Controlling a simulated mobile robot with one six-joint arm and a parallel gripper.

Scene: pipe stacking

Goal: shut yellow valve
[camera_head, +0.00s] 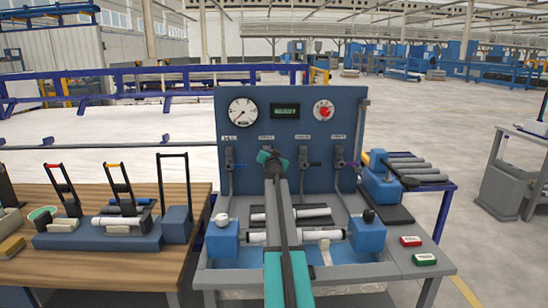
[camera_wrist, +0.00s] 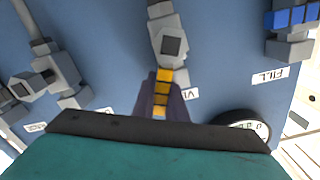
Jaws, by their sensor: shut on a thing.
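The yellow valve handle (camera_wrist: 162,82) shows in the wrist view. It runs from a grey valve body (camera_wrist: 170,40) toward the label strip on the blue panel. The dark fingers of my gripper (camera_wrist: 161,100) are on both sides of the handle and shut on it. In the head view my gripper (camera_head: 271,158) is at the second valve from the left. My arm hides the yellow handle and most of that valve there.
A grey valve with a blue handle (camera_wrist: 290,18) is beside it in the wrist view. Other grey valves (camera_head: 303,158) stand close on the blue panel (camera_head: 350,110). Below is a bench with pipes and blue clamps (camera_head: 367,236). A wooden table (camera_head: 25,262) adjoins at left.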

